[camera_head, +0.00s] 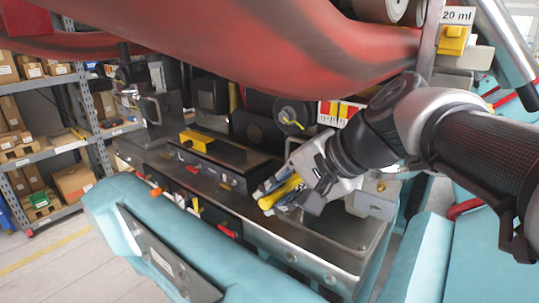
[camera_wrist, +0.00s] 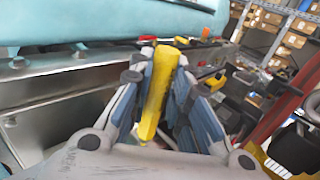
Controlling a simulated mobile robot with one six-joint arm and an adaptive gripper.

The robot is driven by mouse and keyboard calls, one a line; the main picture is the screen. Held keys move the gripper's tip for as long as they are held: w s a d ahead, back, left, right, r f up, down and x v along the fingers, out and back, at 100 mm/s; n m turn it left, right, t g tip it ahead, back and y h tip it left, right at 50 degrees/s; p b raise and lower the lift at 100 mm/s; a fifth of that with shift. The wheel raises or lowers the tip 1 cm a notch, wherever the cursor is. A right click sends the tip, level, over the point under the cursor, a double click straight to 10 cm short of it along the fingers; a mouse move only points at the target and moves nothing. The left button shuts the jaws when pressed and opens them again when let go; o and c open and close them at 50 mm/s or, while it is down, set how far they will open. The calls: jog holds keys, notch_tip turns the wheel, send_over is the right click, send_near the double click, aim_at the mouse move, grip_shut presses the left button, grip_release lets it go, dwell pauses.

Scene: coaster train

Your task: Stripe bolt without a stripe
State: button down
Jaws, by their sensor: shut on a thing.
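My gripper (camera_head: 276,194) is shut on a yellow marker-like stick. The stick (camera_head: 283,190) points down and left over the metal bench. In the wrist view the yellow stick (camera_wrist: 155,95) stands between the blue-grey fingers of my gripper (camera_wrist: 158,80). Round bolt-like heads show on the bench's front metal face (camera_head: 292,257), below and right of the gripper. Similar heads show in the wrist view (camera_wrist: 18,62). A brass-coloured round piece (camera_head: 382,186) sits on a grey block right of the gripper. I cannot tell which heads carry a stripe.
Small red-handled (camera_head: 228,231) and orange-ended (camera_head: 155,192) items lie along the edge. A teal padded bar (camera_head: 170,235) runs in front. A red tube (camera_head: 250,35) crosses above. Shelves (camera_head: 60,130) stand left.

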aim_at(266, 199)
jog(key=shift+w+d+r, duration=0.1)
jog(key=shift+w+d, duration=0.1)
jog(key=shift+w+d+r, duration=0.1)
jog(key=shift+w+d, duration=0.15)
jog(key=shift+d, duration=0.1)
jog(key=shift+w+d, duration=0.2)
jog(key=shift+w, duration=0.05)
dwell(1.5)
jog(key=shift+w+a+p, duration=0.2)
jog(key=shift+a+p, duration=0.1)
dwell(0.4)
jog(key=shift+s+a+b, duration=0.2)
jog(key=shift+s+a, duration=0.6)
jog(key=shift+s, duration=0.2)
jog(key=shift+s+a+b, duration=0.2)
jog(key=shift+s+a, duration=0.55)
jog(key=shift+s, duration=0.25)
